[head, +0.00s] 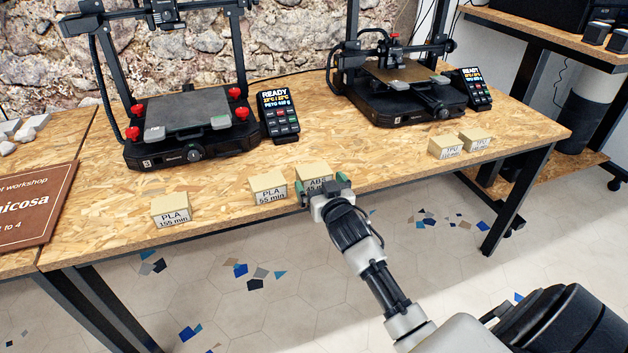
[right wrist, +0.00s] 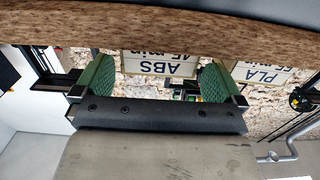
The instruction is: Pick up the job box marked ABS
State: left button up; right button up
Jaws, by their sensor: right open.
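The job box marked ABS (head: 314,172) is a small tan box with a white label, near the front edge of the printer table. Its lower part is partly hidden behind my right gripper (head: 324,188). In the right wrist view the ABS box (right wrist: 160,65) shows upside down, between the two green fingers of my right gripper (right wrist: 157,76). These fingers are open, one to each side of the box's label. I cannot tell whether they touch the box. My left gripper is not in view.
A box marked PLA 55 min (head: 268,188) stands close left of the ABS box. Another PLA box (head: 171,211) stands farther left, and two boxes (head: 445,146) farther right. Two printers (head: 190,130) with control screens stand behind on the wooden table (head: 110,215).

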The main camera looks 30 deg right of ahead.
aim_at(318, 179)
jog(key=x, duration=0.4)
jog(key=shift+r, duration=0.1)
jog(key=shift+w, duration=0.25)
jog(key=shift+w+d, duration=0.1)
jog(key=c, duration=0.7)
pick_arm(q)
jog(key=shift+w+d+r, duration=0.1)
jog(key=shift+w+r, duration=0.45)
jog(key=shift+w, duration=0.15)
pick_arm(e)
jog(key=shift+c, duration=0.4)
jog(key=shift+r, duration=0.1)
